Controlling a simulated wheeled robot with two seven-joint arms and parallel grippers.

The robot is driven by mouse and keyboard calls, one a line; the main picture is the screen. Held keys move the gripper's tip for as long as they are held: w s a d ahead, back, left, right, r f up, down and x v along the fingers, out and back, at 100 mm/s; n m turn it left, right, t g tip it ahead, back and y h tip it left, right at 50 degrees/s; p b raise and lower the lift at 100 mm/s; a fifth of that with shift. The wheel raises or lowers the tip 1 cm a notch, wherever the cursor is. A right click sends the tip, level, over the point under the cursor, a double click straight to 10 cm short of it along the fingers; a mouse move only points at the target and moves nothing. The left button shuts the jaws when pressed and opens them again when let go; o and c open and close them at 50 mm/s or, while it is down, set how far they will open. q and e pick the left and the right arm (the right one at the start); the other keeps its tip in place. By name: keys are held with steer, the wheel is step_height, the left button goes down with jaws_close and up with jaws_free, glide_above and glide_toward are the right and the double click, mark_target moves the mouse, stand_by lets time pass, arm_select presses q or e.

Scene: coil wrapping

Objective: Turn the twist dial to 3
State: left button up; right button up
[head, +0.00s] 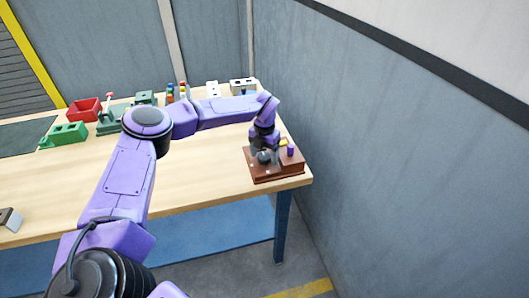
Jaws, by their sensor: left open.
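A brown wooden box (279,173) sits at the right front corner of the table. A dark grey round knob (264,157), which looks like the twist dial, is on the left part of its top. My left gripper (261,150) points down at this knob and is open. Its fingertips are at or just above the knob; I cannot tell whether they touch it. The dial's marks and its setting are too small to read. My right gripper is not in view.
A small purple cylinder (291,150) and a yellow part (283,142) stand on the box close to my gripper. A grey wall (400,170) rises right of the table.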

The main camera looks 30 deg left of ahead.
arm_select(q)
steer(key=shift+s+r, duration=0.1)
steer(key=c, duration=1.1)
steer(key=shift+o, duration=0.3)
steer(key=shift+m, duration=0.3)
